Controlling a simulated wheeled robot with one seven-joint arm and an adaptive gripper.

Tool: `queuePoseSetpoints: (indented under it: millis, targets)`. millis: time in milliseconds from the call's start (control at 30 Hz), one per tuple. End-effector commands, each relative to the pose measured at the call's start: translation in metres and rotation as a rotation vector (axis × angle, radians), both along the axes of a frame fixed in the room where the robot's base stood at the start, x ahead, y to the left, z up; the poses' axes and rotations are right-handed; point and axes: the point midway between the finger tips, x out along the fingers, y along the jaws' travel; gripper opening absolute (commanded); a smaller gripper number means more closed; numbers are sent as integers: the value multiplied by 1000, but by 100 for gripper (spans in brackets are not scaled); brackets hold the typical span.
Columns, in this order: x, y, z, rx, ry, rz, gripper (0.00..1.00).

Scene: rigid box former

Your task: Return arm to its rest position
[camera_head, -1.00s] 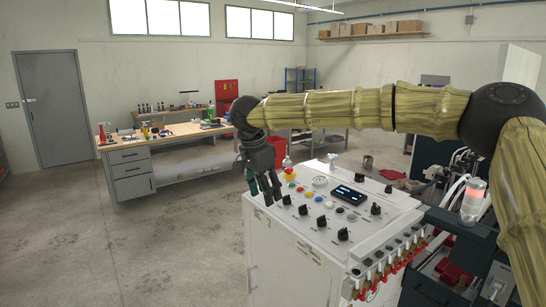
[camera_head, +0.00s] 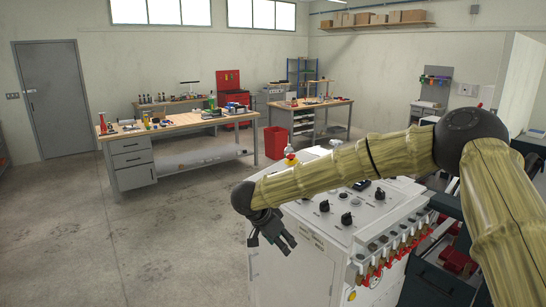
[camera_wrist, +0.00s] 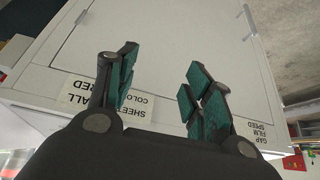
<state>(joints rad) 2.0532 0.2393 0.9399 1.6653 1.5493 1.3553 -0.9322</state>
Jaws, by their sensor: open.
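My gripper (camera_head: 273,242) hangs at the end of my arm, in front of the upper left part of the white control cabinet (camera_head: 272,275) in the head view. In the wrist view my gripper (camera_wrist: 163,90) has its two green-padded fingers spread apart with nothing between them. Behind the fingers is the cabinet's white face (camera_wrist: 175,30) with printed labels, one partly reading "SHEET". My forearm crosses over the cabinet's top panel and hides part of its buttons and display.
A workbench (camera_head: 185,135) with tools and a red bin (camera_head: 276,142) stand behind. The grey floor (camera_head: 150,240) at left is clear.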

Motion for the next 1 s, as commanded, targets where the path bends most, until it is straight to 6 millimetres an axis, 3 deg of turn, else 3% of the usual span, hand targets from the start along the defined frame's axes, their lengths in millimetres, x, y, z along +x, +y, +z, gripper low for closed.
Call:
queuePoseSetpoints:
  millis: [33, 100, 267, 467, 700, 867, 1000]
  targets:
    - [-6, -6, -36, -28, -16, 27, 51]
    - [-12, -15, -76, -60, -49, 65, 51]
    - [-37, -34, -163, -108, -100, 175, 51]
    - [-87, -58, -264, -117, -110, 336, 51]
    - [-173, -89, -367, -67, -43, 525, 51]
    - [-244, -112, -421, -6, 46, 633, 51]
    - [-312, -135, -457, 56, 150, 708, 51]
